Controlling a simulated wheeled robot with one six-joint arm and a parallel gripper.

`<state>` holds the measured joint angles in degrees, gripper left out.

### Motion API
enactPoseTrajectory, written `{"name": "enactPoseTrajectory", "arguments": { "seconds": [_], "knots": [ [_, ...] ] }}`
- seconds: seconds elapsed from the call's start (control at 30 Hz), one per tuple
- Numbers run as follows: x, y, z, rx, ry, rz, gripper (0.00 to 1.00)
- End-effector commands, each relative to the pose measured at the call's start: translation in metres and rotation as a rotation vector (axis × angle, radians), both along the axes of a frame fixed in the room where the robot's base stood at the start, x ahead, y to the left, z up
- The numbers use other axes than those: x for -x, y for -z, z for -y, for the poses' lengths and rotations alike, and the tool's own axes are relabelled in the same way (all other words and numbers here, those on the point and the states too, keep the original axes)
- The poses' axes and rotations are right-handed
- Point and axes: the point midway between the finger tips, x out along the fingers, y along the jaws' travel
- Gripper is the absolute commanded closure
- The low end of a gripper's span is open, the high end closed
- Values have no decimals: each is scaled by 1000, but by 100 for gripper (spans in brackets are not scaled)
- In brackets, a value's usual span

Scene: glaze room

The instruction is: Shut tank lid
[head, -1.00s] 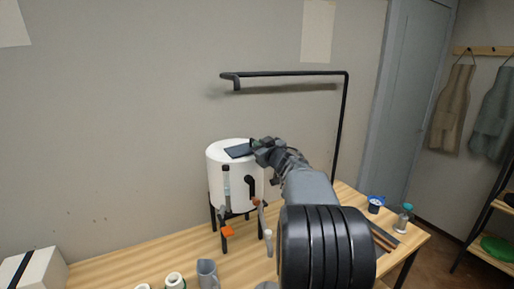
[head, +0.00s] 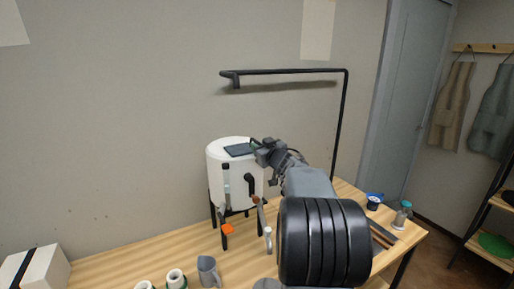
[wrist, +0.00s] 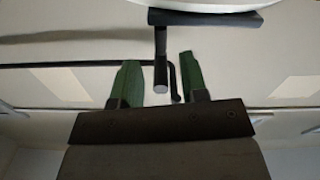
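The white round tank (head: 228,182) stands on dark legs on the bench. A dark flat panel, apparently its lid (head: 239,151), shows on top; its exact tilt is hard to tell. My gripper (head: 254,145) is at the right side of the tank's top, close to the panel's right edge. In the wrist view, my gripper's green fingers (wrist: 158,65) are apart. A dark bar with a grey end (wrist: 160,75) reaches down from a dark slab (wrist: 205,18) and lies between them, with gaps on both sides. Contact is not visible.
A black overhead pipe (head: 290,72) rises behind the tank at the right. A grey jug (head: 208,270) and white rolls (head: 175,277) stand at the front of the bench. A blue-rimmed jar (head: 374,202) and a bottle (head: 402,214) are at the right end.

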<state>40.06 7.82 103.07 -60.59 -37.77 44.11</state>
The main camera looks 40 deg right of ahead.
Motion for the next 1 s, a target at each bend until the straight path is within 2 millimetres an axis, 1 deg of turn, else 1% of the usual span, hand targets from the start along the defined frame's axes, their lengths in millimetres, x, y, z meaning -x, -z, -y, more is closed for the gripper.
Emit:
{"name": "enactPoseTrajectory", "arguments": {
  "seconds": [0.2, 0.27, 0.33, 0.47, 0.6, 0.8, 1.0],
  "knots": [
    [1, 0, 0, 1, 0, 1, 60],
    [5, 0, -1, 1, 0, 1, 60],
    [12, 0, -2, 2, 1, 2, 60],
    [35, 0, -4, 2, 3, 2, 60],
    [64, 0, -8, 3, 3, 3, 60],
    [101, 0, -13, 2, 4, 2, 60],
    [125, 0, -17, 1, 3, 0, 60]
  ]
}}
